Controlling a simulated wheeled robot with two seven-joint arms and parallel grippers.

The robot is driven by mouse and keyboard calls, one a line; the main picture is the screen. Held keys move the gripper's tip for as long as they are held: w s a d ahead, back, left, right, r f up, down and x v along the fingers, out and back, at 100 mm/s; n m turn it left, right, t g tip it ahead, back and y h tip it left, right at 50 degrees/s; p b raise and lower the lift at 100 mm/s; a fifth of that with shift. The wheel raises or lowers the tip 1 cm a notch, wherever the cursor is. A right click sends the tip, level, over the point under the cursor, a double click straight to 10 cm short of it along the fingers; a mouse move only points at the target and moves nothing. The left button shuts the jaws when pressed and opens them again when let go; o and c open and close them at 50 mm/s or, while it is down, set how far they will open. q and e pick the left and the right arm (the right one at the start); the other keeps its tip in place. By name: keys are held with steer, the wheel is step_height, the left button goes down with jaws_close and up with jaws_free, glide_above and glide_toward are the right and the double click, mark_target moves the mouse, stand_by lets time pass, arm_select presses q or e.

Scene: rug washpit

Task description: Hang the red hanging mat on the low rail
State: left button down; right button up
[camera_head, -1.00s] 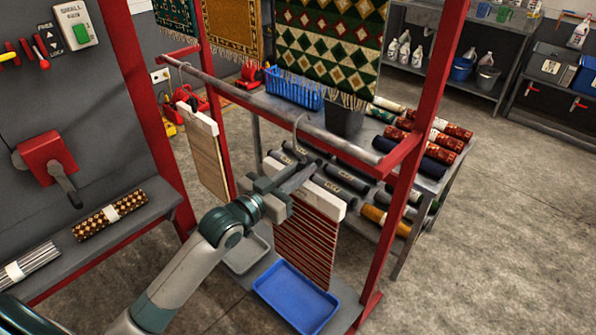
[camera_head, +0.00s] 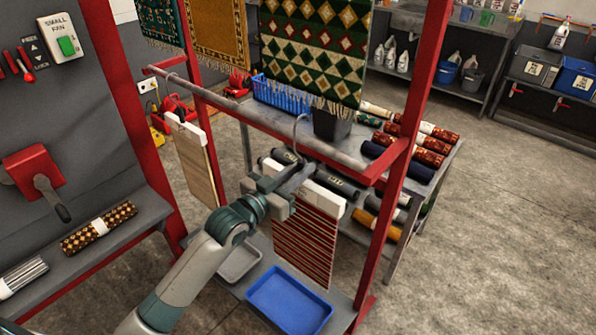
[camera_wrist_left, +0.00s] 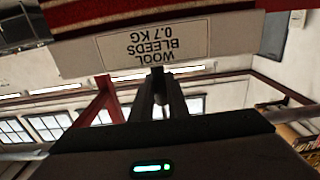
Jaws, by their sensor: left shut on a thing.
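The red hanging mat (camera_head: 305,240) is striped and hangs upright from a white header bar (camera_head: 322,198) with a metal hook (camera_head: 298,128) above it. The low rail (camera_head: 250,118) is a grey horizontal bar on a red frame. My left gripper (camera_head: 288,183) is shut on the mat's hanger at the header bar, just below the rail. In the left wrist view the header bar (camera_wrist_left: 160,45) shows an upside-down label, "WOOL BLEEDS 0.7 KG". My right gripper is not in view.
A beige mat (camera_head: 193,160) hangs at the rail's left end. A red post (camera_head: 398,165) stands at its right end. Patterned rugs (camera_head: 315,45) hang behind. A blue tray (camera_head: 288,300) lies below the mat. A table with rolled rugs (camera_head: 420,150) stands behind the frame.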

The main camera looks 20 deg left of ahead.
arm_select(q)
steer(key=shift+f, duration=0.1)
stand_by(0.5)
steer(key=shift+f+b, duration=1.15)
steer(key=shift+f, duration=0.8)
steer(key=c, duration=1.6)
jaws_free()
steer(key=shift+c, duration=0.2)
steer(key=shift+f, duration=0.1)
steer(key=b+v, duration=0.5)
steer(key=v, duration=1.2)
steer(key=shift+s, duration=0.15)
